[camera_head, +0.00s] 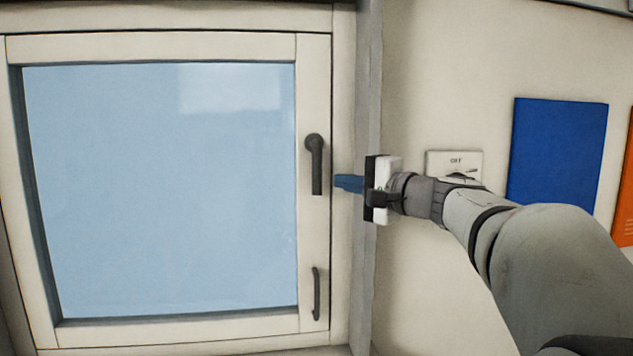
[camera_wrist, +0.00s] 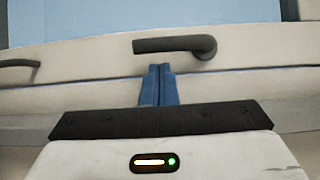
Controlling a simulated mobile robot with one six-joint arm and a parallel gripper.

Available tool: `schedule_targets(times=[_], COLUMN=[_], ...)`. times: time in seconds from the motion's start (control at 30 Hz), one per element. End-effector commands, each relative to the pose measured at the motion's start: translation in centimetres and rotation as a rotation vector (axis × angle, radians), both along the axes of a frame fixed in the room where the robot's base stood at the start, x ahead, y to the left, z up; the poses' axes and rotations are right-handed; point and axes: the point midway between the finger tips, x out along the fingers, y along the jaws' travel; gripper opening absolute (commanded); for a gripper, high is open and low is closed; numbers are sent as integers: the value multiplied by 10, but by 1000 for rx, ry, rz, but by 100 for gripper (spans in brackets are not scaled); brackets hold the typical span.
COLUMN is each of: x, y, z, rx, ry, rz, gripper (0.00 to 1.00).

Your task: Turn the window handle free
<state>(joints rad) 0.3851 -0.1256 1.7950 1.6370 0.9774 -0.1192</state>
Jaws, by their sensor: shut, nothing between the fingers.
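The window handle (camera_head: 315,168) is dark grey and sits on the right side of the pale window frame (camera_head: 312,85). Its pivot is at the top and its lever hangs straight down. In the wrist view the handle (camera_wrist: 172,45) lies across the picture, with its pivot end to the right. My gripper (camera_head: 338,182) is shut and empty, with blue fingers pointing left. It is just right of the handle's lower part and appears apart from it. In the wrist view the closed fingertips (camera_wrist: 160,68) show just below the lever.
A thin curved pull (camera_head: 316,293) is on the frame below the handle; it also shows in the wrist view (camera_wrist: 20,64). Right of the window are a grey wall edge (camera_head: 368,90), an OFF switch plate (camera_head: 455,164) behind my arm, and a blue panel (camera_head: 557,150).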

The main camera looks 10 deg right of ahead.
Motion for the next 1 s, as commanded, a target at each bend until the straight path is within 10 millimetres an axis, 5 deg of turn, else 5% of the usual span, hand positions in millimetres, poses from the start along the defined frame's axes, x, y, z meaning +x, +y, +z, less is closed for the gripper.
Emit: schedule_targets(times=[0.27, 1.0], x=[21, 22], y=[14, 18], z=[0, -4], rx=[0, 60], ry=[0, 0], rz=[0, -2], gripper=[0, 0])
